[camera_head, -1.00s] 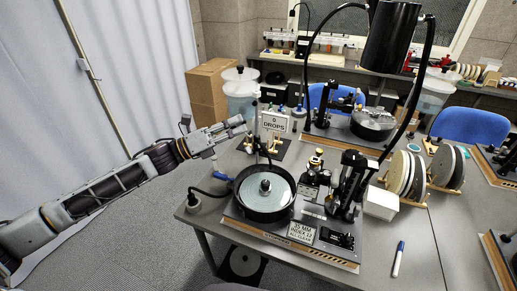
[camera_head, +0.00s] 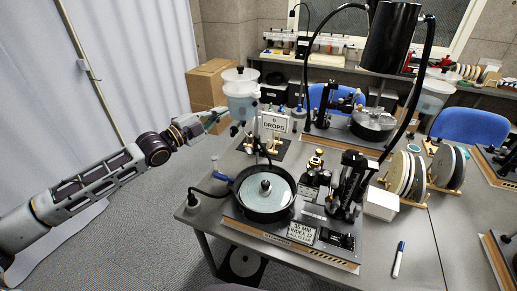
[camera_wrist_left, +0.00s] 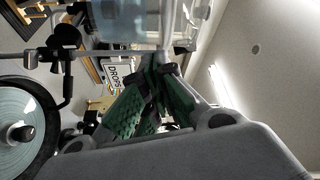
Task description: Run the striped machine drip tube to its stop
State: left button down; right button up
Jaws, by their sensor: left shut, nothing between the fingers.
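The near faceting machine (camera_head: 272,228) has a striped front edge and a round lap (camera_head: 281,190) in a black pan. My right gripper is not in view.
A DROPS sign (camera_head: 274,123) stands behind the pan. A clear bucket (camera_head: 240,105) is just behind my left gripper. A second machine (camera_head: 370,125), a black overhead cylinder (camera_head: 391,36) and racks of discs (camera_head: 399,174) are to the right. A marker (camera_head: 398,260) lies front right.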

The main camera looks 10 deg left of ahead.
pick_arm(q)
jog(key=s+d+f+n+g, duration=0.1)
jog(key=s+f+n+g, duration=0.1)
jog(key=f+n, duration=0.3)
jog(key=s+d+f+n+g, duration=0.1)
jog(key=s+f+n+g, duration=0.1)
jog(key=f+n+g, duration=0.2)
jog(key=f+n, duration=0.1)
jog(key=n, duration=0.1)
jog(key=shift+s+d+f+n+g+y, duration=0.2)
jog(key=shift+d+n+g+y, duration=0.1)
jog(key=shift+d+y, duration=0.1)
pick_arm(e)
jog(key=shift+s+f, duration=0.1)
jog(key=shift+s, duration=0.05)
pick_arm(q)
jog(key=shift+w, duration=0.1)
